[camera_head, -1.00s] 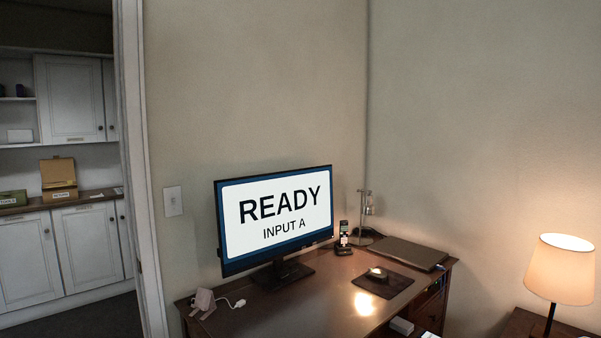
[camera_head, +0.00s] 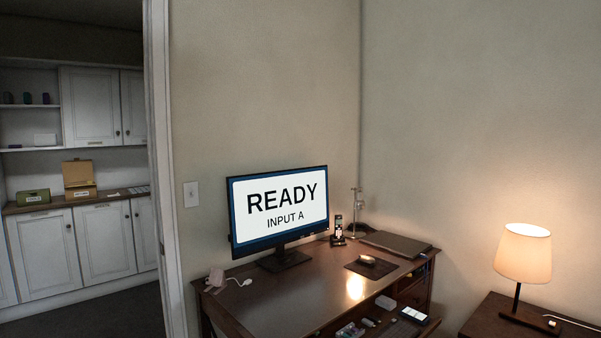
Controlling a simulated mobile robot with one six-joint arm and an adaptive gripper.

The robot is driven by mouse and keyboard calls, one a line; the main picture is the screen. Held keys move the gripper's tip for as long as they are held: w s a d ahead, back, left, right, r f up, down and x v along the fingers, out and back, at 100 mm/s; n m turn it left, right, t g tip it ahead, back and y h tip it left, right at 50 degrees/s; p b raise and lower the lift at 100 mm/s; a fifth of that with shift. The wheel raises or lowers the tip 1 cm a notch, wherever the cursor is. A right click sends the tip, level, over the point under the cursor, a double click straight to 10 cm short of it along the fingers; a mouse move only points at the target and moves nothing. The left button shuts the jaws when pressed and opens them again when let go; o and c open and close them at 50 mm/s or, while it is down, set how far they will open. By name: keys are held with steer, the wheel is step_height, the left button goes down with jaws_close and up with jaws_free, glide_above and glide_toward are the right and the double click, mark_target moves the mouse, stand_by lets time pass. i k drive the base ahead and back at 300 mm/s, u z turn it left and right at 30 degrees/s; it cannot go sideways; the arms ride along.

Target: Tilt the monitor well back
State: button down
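The monitor (camera_head: 279,208) stands on the left part of the wooden desk (camera_head: 300,292), near the wall. Its lit screen reads "READY" and "INPUT A" inside a blue border. The screen looks close to upright on its dark stand (camera_head: 284,260). My gripper is not in this view.
On the desk are a cordless phone (camera_head: 338,231), a closed laptop (camera_head: 396,243), a mouse (camera_head: 367,259) on a dark pad (camera_head: 360,270) and a white cable (camera_head: 241,281). A lit lamp (camera_head: 523,254) stands on a side table (camera_head: 487,319). A doorway opens at left.

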mark_target(270, 209)
steer(key=k, duration=0.6)
steer(key=z, duration=0.45)
steer(key=i, duration=1.65)
steer(key=u, duration=0.65)
